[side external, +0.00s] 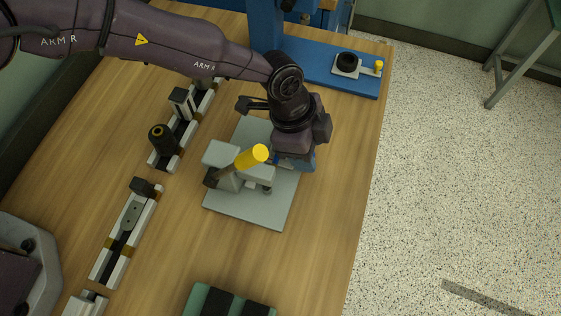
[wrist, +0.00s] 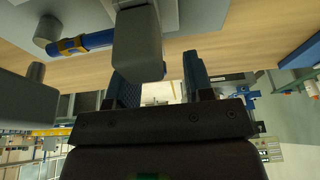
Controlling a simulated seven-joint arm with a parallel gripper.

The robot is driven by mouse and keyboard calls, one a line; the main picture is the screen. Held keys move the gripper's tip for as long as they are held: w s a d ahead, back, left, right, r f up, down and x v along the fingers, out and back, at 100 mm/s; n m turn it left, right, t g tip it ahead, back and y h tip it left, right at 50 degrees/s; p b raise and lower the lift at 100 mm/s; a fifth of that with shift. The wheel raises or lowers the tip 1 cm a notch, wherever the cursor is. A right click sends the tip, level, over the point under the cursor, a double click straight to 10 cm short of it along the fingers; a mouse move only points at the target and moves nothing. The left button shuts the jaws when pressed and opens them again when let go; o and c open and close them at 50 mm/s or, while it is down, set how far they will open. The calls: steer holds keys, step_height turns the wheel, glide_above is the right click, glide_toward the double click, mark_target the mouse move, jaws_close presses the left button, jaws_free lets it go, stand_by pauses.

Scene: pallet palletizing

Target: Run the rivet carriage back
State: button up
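My gripper (side external: 296,162) points down at the right side of a grey fixture (side external: 222,155) with a yellow-ended lever (side external: 253,156), on a grey plate (side external: 255,212). In the wrist view, my gripper's (wrist: 160,82) two blue fingers stand apart with a gap between them. A grey block (wrist: 138,45) of the fixture partly covers one finger; contact cannot be told. No part is clearly recognisable as the rivet carriage. A black knob with a yellowish ring (side external: 162,138) stands at a rail left of the fixture. A dark slotted plate (side external: 131,215) lies in a nearer rail.
A blue stand base (side external: 325,72) at the back right holds a small plate with a black round part (side external: 347,61) and a yellow knob (side external: 379,65). A green tray with dark slots (side external: 199,297) lies at the front. Bare wooden table (side external: 325,235) lies right of the plate.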

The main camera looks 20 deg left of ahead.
steer(key=shift+s+r, duration=0.1)
steer(key=shift+r, duration=2.4)
steer(key=w+a+r+n+t+y, duration=0.1)
steer(key=a+r+n+t, duration=0.4)
steer(key=a+r, duration=1.75)
steer(key=s+a+r+n+y, duration=0.1)
steer(key=s+a+r+n, duration=0.1)
steer(key=s+a+n, duration=0.4)
steer(key=s+a+r+n+y, duration=0.1)
steer(key=s+a+r+n, duration=0.2)
steer(key=s+a+n, duration=0.4)
steer(key=s+a, duration=0.7)
steer(key=shift+t, duration=0.3)
